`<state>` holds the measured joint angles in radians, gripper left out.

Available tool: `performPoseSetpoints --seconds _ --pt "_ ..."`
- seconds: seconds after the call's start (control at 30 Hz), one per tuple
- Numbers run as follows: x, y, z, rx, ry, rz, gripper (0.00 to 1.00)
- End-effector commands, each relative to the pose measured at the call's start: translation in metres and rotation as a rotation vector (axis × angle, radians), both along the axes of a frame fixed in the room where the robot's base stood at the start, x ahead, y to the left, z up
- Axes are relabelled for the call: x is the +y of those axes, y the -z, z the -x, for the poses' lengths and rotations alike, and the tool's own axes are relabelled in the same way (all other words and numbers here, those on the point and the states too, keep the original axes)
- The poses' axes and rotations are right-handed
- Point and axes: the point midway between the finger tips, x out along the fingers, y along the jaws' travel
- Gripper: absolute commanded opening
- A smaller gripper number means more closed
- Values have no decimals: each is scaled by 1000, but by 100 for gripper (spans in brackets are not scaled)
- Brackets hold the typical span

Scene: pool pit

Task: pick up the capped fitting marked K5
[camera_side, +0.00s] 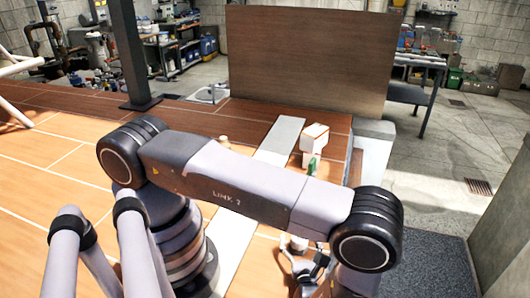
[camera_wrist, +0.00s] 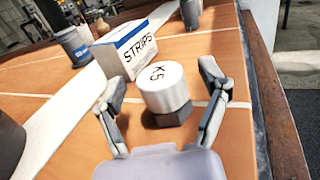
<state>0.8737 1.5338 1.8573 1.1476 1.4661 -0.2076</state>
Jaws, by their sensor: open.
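The capped fitting marked K5 (camera_wrist: 163,88) stands upright in the wrist view, with a round white cap over a dark hexagonal base. Its black K5 mark faces up, tilted in the picture. My gripper (camera_wrist: 161,80) is open, with one finger to the left of the fitting and one to the right. Gaps show between the fitting and both fingers, and nothing is held. In the side view my arm link covers much of the work area, and my gripper (camera_side: 308,268) shows only in part below it. I cannot make out the fitting for sure there.
A white and blue box marked STRIPS (camera_wrist: 127,48) stands close behind the fitting, to the left. A grey container with a blue label (camera_wrist: 74,45) is farther left. A dark round object (camera_wrist: 10,142) is at the left edge. The table's raised edge (camera_wrist: 268,90) runs along the right.

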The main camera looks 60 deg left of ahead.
Motion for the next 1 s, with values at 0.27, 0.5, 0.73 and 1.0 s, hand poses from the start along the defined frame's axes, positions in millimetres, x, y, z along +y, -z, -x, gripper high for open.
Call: performPoseSetpoints --seconds 0.27,0.5,0.73,1.0 --pt "6 0 -2 0 0 1 75" --pt "5 0 -2 0 0 1 47" --pt "5 0 -2 0 -1 1 17" --pt "5 0 -2 0 -1 0 5"
